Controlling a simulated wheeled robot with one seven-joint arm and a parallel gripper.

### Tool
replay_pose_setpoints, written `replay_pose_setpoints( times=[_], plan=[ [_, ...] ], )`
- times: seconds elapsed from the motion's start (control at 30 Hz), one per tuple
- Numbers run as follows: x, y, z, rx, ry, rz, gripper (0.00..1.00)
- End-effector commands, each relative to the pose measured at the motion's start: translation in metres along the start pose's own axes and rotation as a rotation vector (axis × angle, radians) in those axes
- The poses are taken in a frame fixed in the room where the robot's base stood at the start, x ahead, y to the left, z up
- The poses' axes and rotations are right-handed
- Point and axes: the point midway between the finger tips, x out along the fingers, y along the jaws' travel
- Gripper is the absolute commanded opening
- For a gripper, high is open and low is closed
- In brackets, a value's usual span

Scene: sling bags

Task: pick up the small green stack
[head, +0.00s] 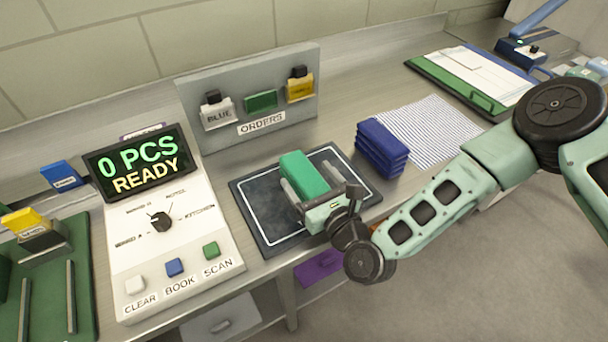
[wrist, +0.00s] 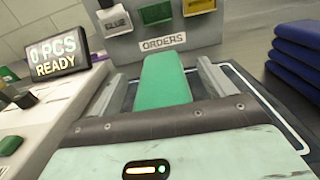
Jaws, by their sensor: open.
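The small green stack (head: 304,173) lies on a dark mat with a white border line (head: 258,222), in the middle of the counter. It also shows in the wrist view (wrist: 163,84), running lengthwise between the two fingers. My gripper (head: 306,188) is open, low over the mat, with one finger on each side of the stack. In the wrist view my gripper (wrist: 160,85) shows a gap between the stack and the left finger, and a narrower one at the right finger. The near end of the stack is hidden by my gripper's body.
A control box (head: 160,225) with a display reading "0 PCS READY" stands left of the mat. An ORDERS board (head: 240,105) stands behind it. A blue folded stack (head: 382,150) and a striped cloth (head: 430,130) lie to the right. A green tray (head: 45,290) is at far left.

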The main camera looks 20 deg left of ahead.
Motion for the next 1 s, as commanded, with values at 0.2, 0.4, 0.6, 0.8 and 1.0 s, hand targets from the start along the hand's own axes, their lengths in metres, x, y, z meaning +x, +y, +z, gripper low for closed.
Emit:
replay_pose_setpoints(
  times=[0.2, 0.4, 0.6, 0.8, 1.0],
  plan=[
    [0.003, 0.000, -0.001, 0.000, 0.001, 0.001, 0.82],
    [0.003, 0.000, -0.001, 0.000, 0.001, 0.001, 0.43],
    [0.003, 0.000, 0.000, 0.000, 0.000, 0.001, 0.29],
    [0.004, 0.000, 0.005, 0.002, -0.001, 0.000, 0.29],
    [0.004, -0.001, 0.038, 0.002, -0.003, -0.001, 0.29]
  ],
)
